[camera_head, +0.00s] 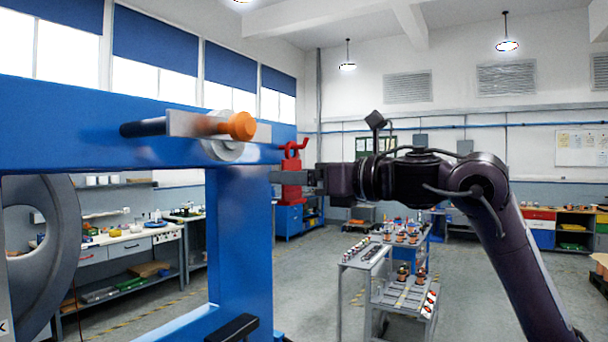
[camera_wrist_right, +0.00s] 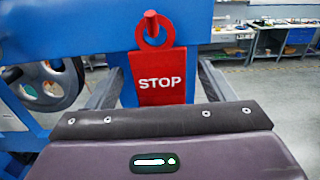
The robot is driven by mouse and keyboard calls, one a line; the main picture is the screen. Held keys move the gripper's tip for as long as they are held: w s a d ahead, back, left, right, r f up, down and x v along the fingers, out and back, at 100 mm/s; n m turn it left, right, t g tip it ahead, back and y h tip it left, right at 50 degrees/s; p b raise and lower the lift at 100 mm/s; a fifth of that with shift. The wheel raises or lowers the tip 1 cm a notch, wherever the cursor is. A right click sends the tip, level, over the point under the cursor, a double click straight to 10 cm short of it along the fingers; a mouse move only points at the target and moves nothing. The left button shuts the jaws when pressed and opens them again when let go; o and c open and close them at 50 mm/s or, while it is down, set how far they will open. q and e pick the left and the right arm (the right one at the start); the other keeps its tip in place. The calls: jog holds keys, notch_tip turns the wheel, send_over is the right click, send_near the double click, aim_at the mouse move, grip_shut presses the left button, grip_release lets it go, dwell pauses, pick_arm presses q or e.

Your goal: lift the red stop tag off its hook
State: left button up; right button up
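The red stop tag (camera_wrist_right: 160,88) hangs upright in the right wrist view, its ring around a red hook (camera_wrist_right: 151,22) on the blue frame. My right gripper (camera_wrist_right: 160,85) is open, with one grey finger on each side of the tag and a visible gap to both edges. It also shows side-on at the tag in the head view (camera_head: 288,177). My left gripper is in neither view.
The blue frame (camera_head: 235,240) fills the left side and carries an orange-capped roller (camera_head: 240,126) near the tag. A large grey wheel (camera_head: 50,250) is at the left. A grey cart (camera_head: 355,258) with parts stands beyond. Open floor lies around the cart.

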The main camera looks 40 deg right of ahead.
aim_at(294, 163)
jog(key=c, duration=0.9)
jog(key=shift+r, duration=0.1)
jog(key=shift+c, duration=0.3)
jog(key=shift+r+p, duration=0.35)
jog(key=shift+p, duration=0.05)
jog(key=shift+s, duration=0.15)
jog(key=shift+s+d+r+b, duration=0.1)
jog(key=shift+s+d+b, duration=0.05)
jog(key=shift+s+b, duration=0.25)
jog(key=shift+s+r, duration=0.1)
jog(key=shift+s, duration=0.05)
jog(key=shift+s+d+r, duration=0.15)
jog(key=shift+s+r, duration=0.2)
jog(key=shift+s, duration=0.05)
jog(key=shift+r, duration=0.1)
